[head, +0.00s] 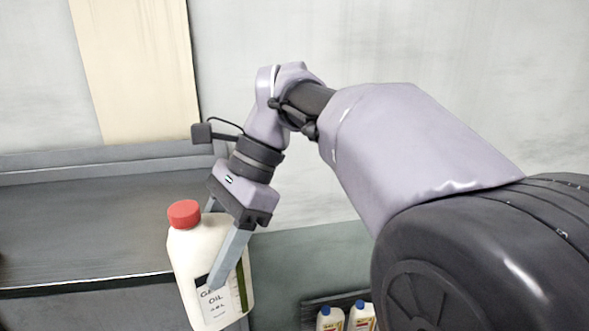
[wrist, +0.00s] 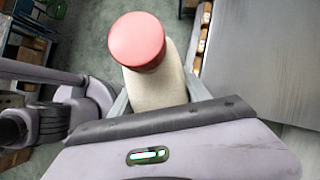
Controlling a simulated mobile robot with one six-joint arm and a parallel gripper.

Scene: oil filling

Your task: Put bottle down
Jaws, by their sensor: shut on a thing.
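A white oil bottle (head: 184,262) with a red cap (head: 184,214) and a label reading "OIL" is in the head view. My gripper (head: 212,250) is shut on the bottle, one finger across the front near the label and the other mostly hidden behind it. The bottle is slightly tilted and held near the front edge of a dark grey table (head: 90,230). In the wrist view the bottle (wrist: 158,90) sits between my fingers, its red cap (wrist: 137,41) facing the camera. The bottle's base is cut off or hidden in both views.
The grey tabletop (wrist: 265,65) lies right of the bottle in the wrist view, and its visible surface is clear. A wall rises behind.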

